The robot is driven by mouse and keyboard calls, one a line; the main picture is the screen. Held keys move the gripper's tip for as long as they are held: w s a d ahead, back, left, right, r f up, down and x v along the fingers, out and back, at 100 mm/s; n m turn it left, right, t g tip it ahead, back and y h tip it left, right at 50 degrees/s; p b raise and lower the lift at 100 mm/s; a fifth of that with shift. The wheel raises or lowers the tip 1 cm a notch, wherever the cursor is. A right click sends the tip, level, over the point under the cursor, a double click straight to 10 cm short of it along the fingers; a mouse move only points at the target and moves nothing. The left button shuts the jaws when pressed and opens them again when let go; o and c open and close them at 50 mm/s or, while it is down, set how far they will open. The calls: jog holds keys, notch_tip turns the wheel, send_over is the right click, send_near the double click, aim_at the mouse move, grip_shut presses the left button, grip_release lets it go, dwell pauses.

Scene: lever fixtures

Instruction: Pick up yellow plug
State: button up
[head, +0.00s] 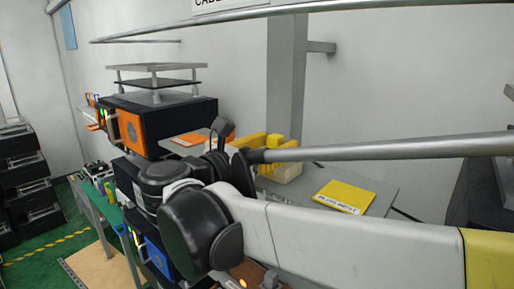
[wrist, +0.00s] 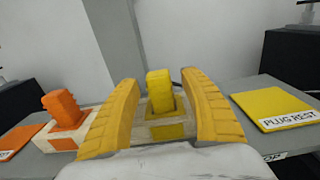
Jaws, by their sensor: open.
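The yellow plug (wrist: 159,88) stands upright in a pale holder block (wrist: 150,112) with a yellow front patch in the wrist view. My gripper (wrist: 158,82) is open, with one yellow finger on each side of the plug. A gap shows between the plug and each finger, so the fingers do not appear to touch it. The plug appears a little beyond or level with the fingertips; the exact depth is hard to tell. In the head view, yellow shapes and the pale holder (head: 290,172) show beyond my arm, which partly hides them.
An orange plug (wrist: 62,106) stands in its own block to the left. A yellow PLUG REST pad (wrist: 275,104) lies on the grey shelf to the right. An orange pad (wrist: 15,140) lies at far left. A grey post (head: 286,80) stands behind the shelf.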

jog(key=shift+w+d, duration=0.1)
jog(key=shift+c, duration=0.8)
grip_shut()
jog(key=shift+r, duration=0.1)
